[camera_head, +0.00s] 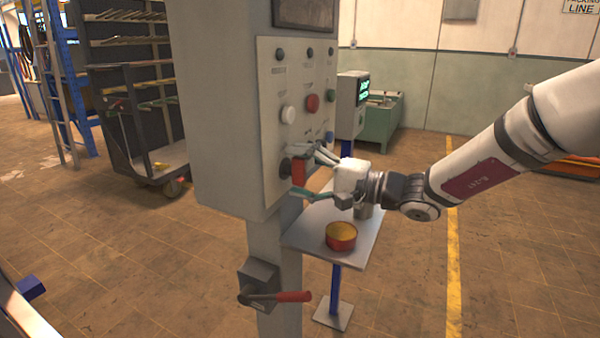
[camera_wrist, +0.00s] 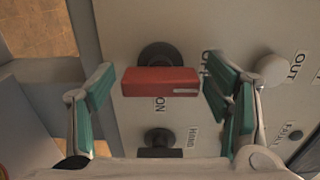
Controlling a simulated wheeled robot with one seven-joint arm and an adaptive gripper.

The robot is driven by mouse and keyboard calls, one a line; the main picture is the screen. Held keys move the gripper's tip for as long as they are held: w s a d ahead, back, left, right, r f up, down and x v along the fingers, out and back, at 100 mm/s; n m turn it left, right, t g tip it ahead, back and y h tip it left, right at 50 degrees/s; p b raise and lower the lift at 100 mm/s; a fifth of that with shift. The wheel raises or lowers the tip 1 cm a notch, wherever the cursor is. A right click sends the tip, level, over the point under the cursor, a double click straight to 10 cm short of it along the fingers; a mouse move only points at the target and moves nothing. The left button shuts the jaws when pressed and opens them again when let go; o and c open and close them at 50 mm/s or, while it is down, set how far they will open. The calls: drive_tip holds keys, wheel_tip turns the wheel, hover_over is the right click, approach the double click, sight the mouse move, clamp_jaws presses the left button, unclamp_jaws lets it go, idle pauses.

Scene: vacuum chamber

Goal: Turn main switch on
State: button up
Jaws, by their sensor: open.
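The switch with a red handle (camera_head: 298,171) sits low on the grey control panel, and its handle looks upright in the head view. In the wrist view the red handle (camera_wrist: 160,82) lies crosswise over a round black base, with a label reading like "ON" just below it. My gripper (camera_head: 307,170) is open at the panel, one finger above and one below the handle. In the wrist view its green-padded fingers (camera_wrist: 160,90) stand on either side of the handle, with a gap visible on both sides. The handle's depth between the pads is hard to judge.
The panel also carries a white button (camera_head: 288,114), a red button (camera_head: 313,103) and several small knobs. Below stands a black box with a red lever (camera_head: 292,296). A small table (camera_head: 312,240) with a red round tin (camera_head: 341,236) is under my gripper.

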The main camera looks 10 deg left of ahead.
drive_tip(key=shift+a, duration=0.1)
drive_tip(key=c, duration=1.2)
drive_tip(key=shift+o, duration=0.2)
drive_tip(key=shift+m+p, duration=0.3)
drive_tip(key=shift+p, duration=0.05)
drive_tip(key=m+p, duration=0.3)
drive_tip(key=shift+r+m, duration=0.1)
drive_tip(key=shift+m, duration=0.3)
drive_tip(key=m+p, duration=0.3)
drive_tip(key=m, duration=0.1)
drive_tip(key=shift+m+p, duration=0.3)
drive_tip(key=shift+p, duration=0.05)
drive_tip(key=m+p, duration=0.3)
drive_tip(key=m, duration=0.1)
drive_tip(key=shift+m+p, duration=1)
drive_tip(key=shift+m, duration=1.5)
drive_tip(key=shift+f, duration=0.2)
